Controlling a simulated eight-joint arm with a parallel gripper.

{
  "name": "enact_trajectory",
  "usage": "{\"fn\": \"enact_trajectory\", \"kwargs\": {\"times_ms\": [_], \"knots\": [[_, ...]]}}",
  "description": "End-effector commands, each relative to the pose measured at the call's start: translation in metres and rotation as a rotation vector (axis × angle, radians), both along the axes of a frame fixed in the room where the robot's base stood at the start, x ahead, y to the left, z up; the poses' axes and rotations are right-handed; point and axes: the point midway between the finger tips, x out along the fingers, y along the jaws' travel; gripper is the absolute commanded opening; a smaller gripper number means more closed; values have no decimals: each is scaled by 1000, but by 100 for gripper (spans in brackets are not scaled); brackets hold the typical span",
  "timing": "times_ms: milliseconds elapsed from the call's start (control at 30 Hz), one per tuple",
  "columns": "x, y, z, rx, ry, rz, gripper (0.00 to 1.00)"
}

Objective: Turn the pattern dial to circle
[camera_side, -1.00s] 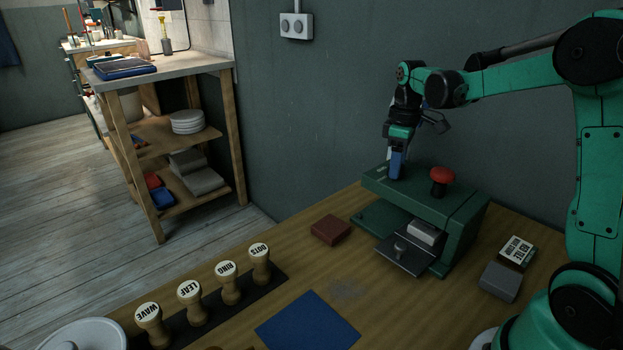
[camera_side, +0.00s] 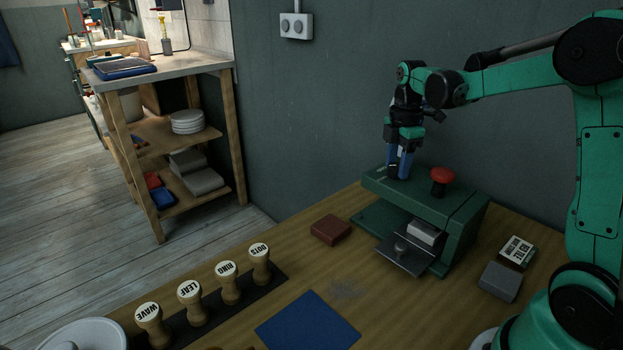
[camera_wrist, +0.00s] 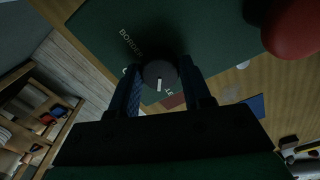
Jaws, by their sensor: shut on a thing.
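The pattern dial (camera_wrist: 160,72) is a dark round knob with a white pointer mark, on top of the green press (camera_side: 455,205). In the wrist view its mark points toward the bottom of the picture.
A red knob (camera_side: 441,176) stands on the press close to my gripper. A dark plate (camera_side: 405,257) sticks out below. The wall is close behind.

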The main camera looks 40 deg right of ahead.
Motion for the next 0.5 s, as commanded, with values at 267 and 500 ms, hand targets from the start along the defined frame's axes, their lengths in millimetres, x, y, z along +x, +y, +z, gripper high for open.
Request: {"fn": "enact_trajectory", "kwargs": {"times_ms": [267, 500], "knots": [[1, 0, 0, 1, -3, 81, 0], [1, 1, 0, 1, -3, 96, 0]]}}
